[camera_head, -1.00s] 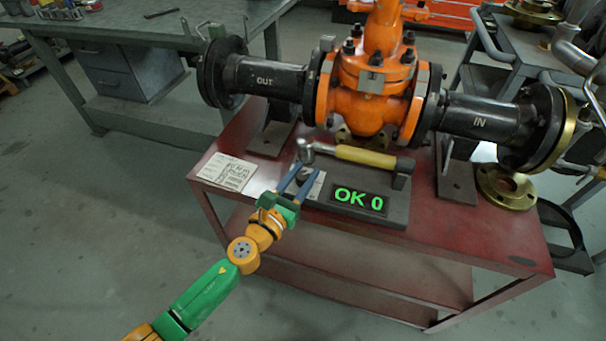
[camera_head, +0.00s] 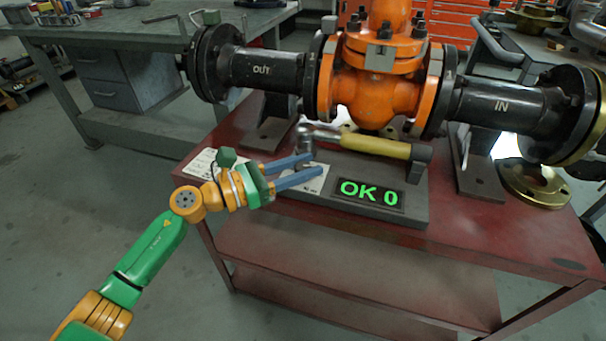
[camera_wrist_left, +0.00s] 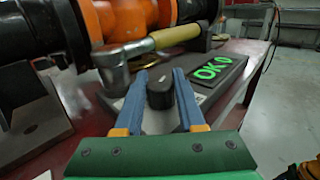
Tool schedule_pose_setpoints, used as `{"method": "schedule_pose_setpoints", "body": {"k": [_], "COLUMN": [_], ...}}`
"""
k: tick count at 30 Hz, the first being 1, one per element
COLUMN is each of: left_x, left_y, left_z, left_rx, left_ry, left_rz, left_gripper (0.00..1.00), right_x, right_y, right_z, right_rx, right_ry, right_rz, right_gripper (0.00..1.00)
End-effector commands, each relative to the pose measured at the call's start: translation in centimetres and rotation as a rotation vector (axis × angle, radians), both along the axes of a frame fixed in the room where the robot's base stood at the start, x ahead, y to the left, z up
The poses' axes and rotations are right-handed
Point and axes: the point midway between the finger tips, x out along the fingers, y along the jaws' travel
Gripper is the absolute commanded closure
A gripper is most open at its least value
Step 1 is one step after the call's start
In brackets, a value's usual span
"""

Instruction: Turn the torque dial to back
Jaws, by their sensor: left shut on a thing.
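The torque dial is a small dark knob (camera_wrist_left: 160,92) on the grey tester base, beside the green "OK 0" display (camera_head: 368,194). In the left wrist view it stands between the two blue fingers of my left gripper (camera_wrist_left: 166,82), which is shut on it. In the head view my left gripper (camera_head: 313,165) reaches in from the left over the base's left end, and the dial is hard to make out there. I cannot read which way the dial points. My right gripper is not in view.
A torque wrench with a yellow handle (camera_head: 372,146) lies across the back of the tester base, its metal head just behind my fingers. The orange valve (camera_head: 375,95) with black pipes stands behind. A brass flange (camera_head: 535,183) lies right on the red table (camera_head: 480,240).

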Motion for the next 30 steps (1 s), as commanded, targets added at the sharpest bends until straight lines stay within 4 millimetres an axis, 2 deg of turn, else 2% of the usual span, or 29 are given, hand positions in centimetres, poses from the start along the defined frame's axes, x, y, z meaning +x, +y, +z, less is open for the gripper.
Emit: {"method": "schedule_pose_setpoints", "body": {"k": [14, 15, 17, 18, 26, 30], "left_x": [0.0, 0.0, 0.0, 0.0, 0.0, -1.0], "left_y": [0.0, 0.0, 0.0, 0.0, 0.1, 2.1], "left_z": [0.1, 0.1, 0.1, 0.1, 0.0, -0.1], "left_rx": [-0.001, -0.001, -0.001, -0.001, 0.0, 0.003], "left_ry": [0.0, 0.0, 0.0, 0.0, 0.0, 0.0], "left_rz": [-0.01, -0.01, -0.01, -0.01, -0.01, -0.008], "left_gripper": [1.0, 0.51, 0.35, 0.31, 0.31, 0.31], "right_x": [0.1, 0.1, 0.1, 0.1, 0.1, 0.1], "right_y": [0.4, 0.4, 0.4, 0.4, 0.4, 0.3], "right_z": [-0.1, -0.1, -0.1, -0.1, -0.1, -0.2], "right_rx": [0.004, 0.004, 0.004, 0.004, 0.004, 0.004], "right_ry": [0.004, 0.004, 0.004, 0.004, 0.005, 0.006], "right_rz": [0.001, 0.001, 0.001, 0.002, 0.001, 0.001], "right_gripper": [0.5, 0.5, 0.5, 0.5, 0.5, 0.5]}}
